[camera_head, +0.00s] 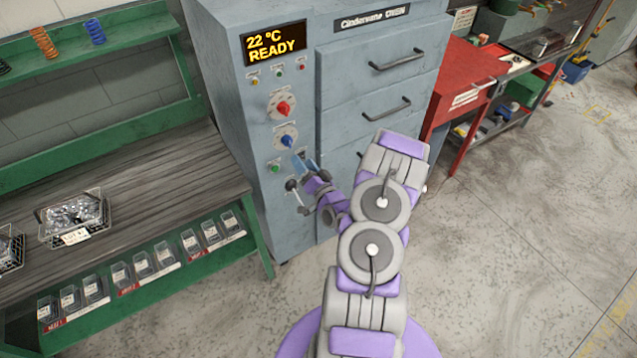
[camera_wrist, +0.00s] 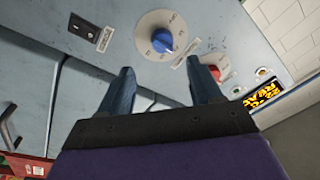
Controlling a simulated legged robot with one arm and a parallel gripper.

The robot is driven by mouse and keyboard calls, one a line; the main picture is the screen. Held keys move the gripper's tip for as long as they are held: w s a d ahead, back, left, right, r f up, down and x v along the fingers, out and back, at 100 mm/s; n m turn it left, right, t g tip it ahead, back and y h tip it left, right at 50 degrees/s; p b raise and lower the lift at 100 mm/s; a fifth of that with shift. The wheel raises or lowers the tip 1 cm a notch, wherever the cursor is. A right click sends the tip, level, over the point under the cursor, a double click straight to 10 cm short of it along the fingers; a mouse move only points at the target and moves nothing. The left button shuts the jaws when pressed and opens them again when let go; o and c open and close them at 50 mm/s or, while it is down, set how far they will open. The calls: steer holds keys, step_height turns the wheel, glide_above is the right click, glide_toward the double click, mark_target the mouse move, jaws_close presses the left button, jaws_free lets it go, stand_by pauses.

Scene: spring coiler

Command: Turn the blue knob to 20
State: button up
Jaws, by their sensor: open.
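The blue knob (camera_head: 287,141) sits on a round pale dial on the front of the grey oven, below the red knob (camera_head: 284,108). In the wrist view the blue knob (camera_wrist: 162,41) is ahead of the fingers, near the top middle, with its dial plate around it; the dial marks are too small to read. The red knob (camera_wrist: 212,70) shows partly behind the right finger. My gripper (camera_wrist: 160,85) is open and empty, its two fingers apart and not touching the blue knob. In the head view my gripper (camera_head: 303,163) is just below and right of the blue knob.
The oven display (camera_head: 274,43) reads 22 °C READY. A green button (camera_head: 276,168) is below the blue knob. Drawer handles (camera_head: 387,108) stick out at the right. A green-framed workbench (camera_head: 150,175) with a wire basket (camera_head: 73,218) is at the left. Open floor lies at the right.

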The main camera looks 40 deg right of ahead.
steer(key=v, duration=0.8)
steer(key=shift+s+p, duration=0.2)
steer(key=shift+p, duration=0.1)
